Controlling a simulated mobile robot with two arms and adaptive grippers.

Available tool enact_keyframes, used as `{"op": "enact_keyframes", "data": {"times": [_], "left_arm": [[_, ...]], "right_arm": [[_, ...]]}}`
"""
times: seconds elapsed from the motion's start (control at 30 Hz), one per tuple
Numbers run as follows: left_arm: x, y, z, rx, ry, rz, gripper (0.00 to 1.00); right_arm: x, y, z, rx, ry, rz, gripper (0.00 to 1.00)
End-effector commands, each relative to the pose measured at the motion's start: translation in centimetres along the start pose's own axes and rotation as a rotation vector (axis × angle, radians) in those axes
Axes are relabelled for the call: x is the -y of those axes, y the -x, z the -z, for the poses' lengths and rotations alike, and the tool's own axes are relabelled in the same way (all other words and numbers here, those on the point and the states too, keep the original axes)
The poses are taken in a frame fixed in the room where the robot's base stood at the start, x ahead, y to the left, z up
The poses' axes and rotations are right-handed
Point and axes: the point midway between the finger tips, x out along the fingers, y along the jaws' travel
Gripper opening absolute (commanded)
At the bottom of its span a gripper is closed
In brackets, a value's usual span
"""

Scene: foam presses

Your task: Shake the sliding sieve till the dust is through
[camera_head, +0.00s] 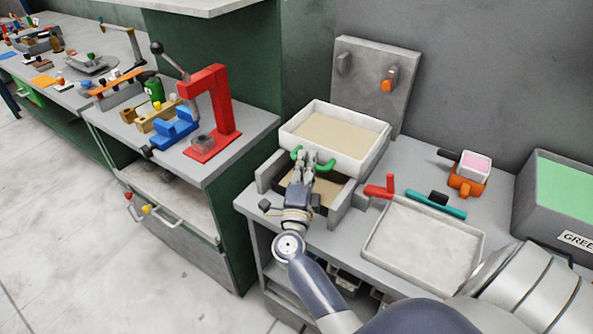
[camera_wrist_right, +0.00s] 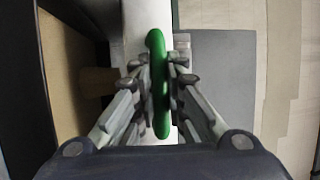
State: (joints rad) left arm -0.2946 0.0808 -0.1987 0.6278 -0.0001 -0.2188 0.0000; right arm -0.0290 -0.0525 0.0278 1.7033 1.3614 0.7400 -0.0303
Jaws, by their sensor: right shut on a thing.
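The sieve (camera_head: 357,158) is a white-walled tray with a tan mesh or layer inside, at the middle of the head view. It sits over a grey frame, with a tan-bottomed space (camera_head: 325,190) below its front. A green handle (camera_head: 335,168) runs along its front wall. My right gripper (camera_head: 305,160) is shut on this handle. In the right wrist view the handle (camera_wrist_right: 160,85) lies between the two fingers (camera_wrist_right: 160,95). I cannot make out dust grains on the sieve. My left gripper is not in view.
A pale empty-looking tray (camera_head: 425,245) lies on the bench to the right. A red L-shaped piece (camera_head: 380,187), a teal bar (camera_head: 436,205) and an orange holder (camera_head: 467,183) stand behind it. A grey bin (camera_head: 560,200) is far right. A red press (camera_head: 213,115) stands left.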

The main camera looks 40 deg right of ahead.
Motion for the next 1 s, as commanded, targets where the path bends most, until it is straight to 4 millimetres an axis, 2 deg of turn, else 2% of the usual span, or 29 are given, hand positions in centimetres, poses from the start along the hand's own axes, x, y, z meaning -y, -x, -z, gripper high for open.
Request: {"op": "enact_keyframes", "data": {"times": [0.03,0.17,0.47,0.5,0.6,1.0], "left_arm": [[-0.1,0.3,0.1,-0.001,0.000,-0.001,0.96],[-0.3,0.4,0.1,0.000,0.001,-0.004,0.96],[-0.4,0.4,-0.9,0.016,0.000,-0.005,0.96],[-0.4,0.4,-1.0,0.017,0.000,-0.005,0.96],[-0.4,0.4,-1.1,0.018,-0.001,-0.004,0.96],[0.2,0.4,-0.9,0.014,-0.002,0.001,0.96]], "right_arm": [[0.1,-1.0,0.3,-0.001,0.000,0.002,0.00],[-0.4,-2.5,1.0,0.000,-0.001,0.001,0.00],[-0.4,-2.8,1.2,-0.002,-0.003,0.003,0.00],[-0.3,-2.8,1.2,-0.002,-0.003,0.004,0.14],[-0.4,-2.8,1.2,-0.002,-0.003,0.003,0.33],[-0.6,-2.4,1.1,0.000,-0.002,-0.001,0.33]]}}
